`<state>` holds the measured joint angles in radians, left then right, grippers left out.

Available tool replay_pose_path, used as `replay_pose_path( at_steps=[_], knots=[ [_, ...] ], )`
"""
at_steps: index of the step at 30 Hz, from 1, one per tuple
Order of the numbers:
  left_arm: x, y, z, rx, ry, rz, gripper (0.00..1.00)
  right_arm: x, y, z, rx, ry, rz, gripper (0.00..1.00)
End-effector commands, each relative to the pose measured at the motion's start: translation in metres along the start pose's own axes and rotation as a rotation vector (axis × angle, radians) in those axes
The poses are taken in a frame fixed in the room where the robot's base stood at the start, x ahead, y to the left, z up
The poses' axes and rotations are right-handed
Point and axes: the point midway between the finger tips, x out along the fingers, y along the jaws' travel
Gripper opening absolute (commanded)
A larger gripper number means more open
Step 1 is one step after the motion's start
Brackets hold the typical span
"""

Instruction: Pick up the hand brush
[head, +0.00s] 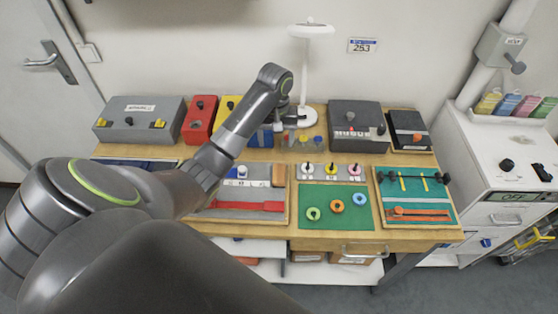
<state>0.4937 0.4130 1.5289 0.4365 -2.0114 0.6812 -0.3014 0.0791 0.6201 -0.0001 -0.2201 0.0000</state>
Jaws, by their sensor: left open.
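No item can be told for certain as the hand brush. A long red item (262,206) lies along the front of a grey tray (224,216), left of the table's middle; its left end is close to my arm in the picture. A brown block (278,175) lies at the tray's back right, and I cannot tell what it is. My left gripper (279,127) is open, small in the picture, and points down behind these, near a blue box and small jars. My right gripper is not in view.
The wooden table (340,240) also bears a green mat (335,222) with rings, a teal tray (440,213), a white lamp (305,117), and grey (140,118), red (199,119) and dark (357,125) boxes along the back. A white cabinet (500,150) stands at right.

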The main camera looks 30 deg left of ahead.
Motion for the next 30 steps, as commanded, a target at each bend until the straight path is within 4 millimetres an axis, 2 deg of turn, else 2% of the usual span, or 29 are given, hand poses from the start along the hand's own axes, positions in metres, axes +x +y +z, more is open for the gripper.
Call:
replay_pose_path(
  at_steps=[1,21,25,30],
  knots=[
    [0.013,0.000,0.000,0.000,0.000,0.000,0.64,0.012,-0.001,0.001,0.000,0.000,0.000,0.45],
    [0.086,0.001,0.001,0.001,0.001,0.001,0.64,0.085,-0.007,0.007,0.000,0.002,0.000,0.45],
    [0.099,0.001,0.001,0.001,0.001,0.001,0.64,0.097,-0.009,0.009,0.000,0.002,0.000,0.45],
    [0.104,0.001,0.001,0.001,0.001,0.001,0.64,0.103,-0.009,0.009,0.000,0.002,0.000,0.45]
  ],
)
